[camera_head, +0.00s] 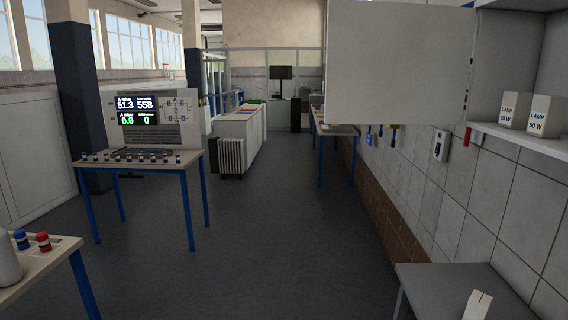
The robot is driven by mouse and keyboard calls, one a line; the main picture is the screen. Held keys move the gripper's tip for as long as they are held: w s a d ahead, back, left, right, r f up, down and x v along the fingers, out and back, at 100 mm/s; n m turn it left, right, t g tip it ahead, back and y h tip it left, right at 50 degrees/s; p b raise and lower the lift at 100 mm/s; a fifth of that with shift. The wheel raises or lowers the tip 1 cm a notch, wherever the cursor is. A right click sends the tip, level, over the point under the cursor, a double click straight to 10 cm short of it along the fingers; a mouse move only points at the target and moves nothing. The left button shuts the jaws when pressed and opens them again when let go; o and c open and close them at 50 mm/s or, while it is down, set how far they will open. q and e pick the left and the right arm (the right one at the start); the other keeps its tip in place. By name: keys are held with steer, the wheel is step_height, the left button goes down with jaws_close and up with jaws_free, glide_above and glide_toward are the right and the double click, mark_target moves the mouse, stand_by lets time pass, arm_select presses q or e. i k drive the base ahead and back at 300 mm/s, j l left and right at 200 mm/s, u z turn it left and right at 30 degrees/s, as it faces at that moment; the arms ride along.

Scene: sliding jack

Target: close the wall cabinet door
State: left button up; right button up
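The wall cabinet door (397,65) is a large flat grey panel at the upper right. It stands open, swung out from the wall with its broad face towards me. To its right is the open wall cabinet (512,140), with its inside and bottom shelf showing. Two white lamp boxes (541,116) stand on that shelf. No handle can be made out on the door face. Neither of my grippers is in view.
A grey table (450,280) with a paper tag stands below the cabinet. The middle floor (270,240) is clear.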

mark_target(388, 63)
steer(key=k, duration=0.5)
steer(key=k+z, duration=0.3)
steer(key=k+l+z, duration=0.25)
steer(key=k, duration=0.2)
steer(key=z, duration=1.8)
steer(key=j+z, duration=0.3)
steer(key=z, duration=0.15)
steer(key=j+z, duration=0.4)
steer(key=k+j, duration=0.1)
steer(key=j, duration=0.75)
steer(key=k+j, duration=0.1)
steer(key=j, duration=1.55)
steer(key=k+j, duration=0.15)
steer(key=j, duration=0.7)
steer(key=k+j, duration=0.1)
steer(key=j, duration=0.75)
